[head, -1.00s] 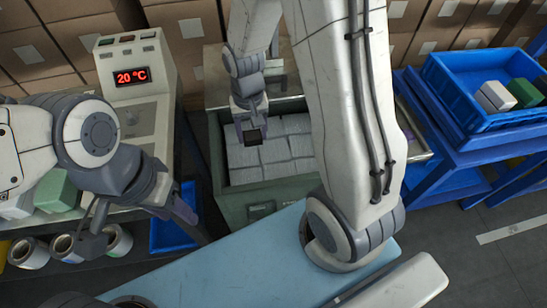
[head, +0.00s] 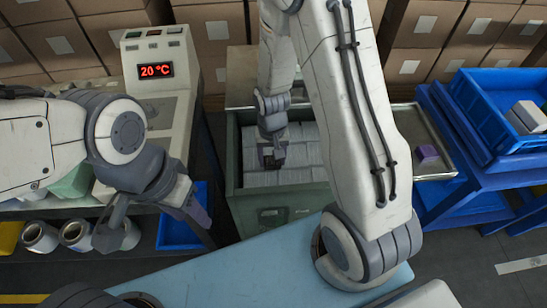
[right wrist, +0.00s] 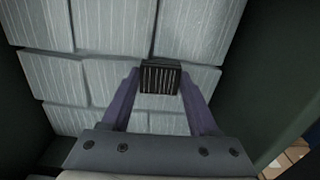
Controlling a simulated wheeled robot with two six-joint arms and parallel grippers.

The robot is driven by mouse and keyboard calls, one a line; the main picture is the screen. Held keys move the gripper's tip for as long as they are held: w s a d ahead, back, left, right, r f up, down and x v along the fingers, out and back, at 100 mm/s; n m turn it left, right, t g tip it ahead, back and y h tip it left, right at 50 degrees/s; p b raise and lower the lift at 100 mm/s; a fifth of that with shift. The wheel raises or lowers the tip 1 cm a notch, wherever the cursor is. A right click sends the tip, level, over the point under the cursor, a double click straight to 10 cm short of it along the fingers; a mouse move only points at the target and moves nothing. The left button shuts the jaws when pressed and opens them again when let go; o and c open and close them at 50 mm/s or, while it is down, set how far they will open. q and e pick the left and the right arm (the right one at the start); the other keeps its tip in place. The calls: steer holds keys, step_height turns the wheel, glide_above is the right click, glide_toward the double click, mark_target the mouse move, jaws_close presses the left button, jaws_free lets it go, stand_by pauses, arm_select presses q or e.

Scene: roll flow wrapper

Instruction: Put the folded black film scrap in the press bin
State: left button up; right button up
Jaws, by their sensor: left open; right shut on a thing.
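The folded black film scrap (right wrist: 160,80) is a small dark block with pale stripes in the right wrist view. My right gripper (right wrist: 159,73) is shut on it, one purple finger on each side. The press bin (head: 280,200) is a grey-green box with layers of pale grey bales inside, seen in the head view. My right gripper (head: 271,163) reaches down within the bin's opening, above the bales. Whether the scrap touches them I cannot tell. My left gripper (head: 194,212) is open and empty, left of the bin near a blue bin.
A machine (head: 155,75) reading 20 °C stands left of the press bin. A metal tray (head: 410,125) with a purple block (head: 427,155) is to its right, beside a blue crate (head: 480,95). Several film rolls (head: 76,235) sit lower left. A light-blue surface (head: 240,265) lies in front.

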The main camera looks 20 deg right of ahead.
mark_target(272, 161)
steer(key=shift+f, duration=0.1)
steer(key=o, duration=1.3)
step_height(272, 161, up, 12)
steer(key=p, duration=0.2)
steer(key=s+a+r+n, duration=0.5)
steer(key=s+a, duration=0.1)
steer(key=s, duration=0.3)
steer(key=s+a+r+n+y, duration=0.1)
steer(key=s+a+r+n, duration=0.4)
steer(key=s, duration=0.4)
steer(key=shift+a+r+n, duration=0.15)
steer(key=shift+a+n, duration=0.15)
steer(key=shift+a, duration=0.25)
steer(key=shift+r, duration=0.1)
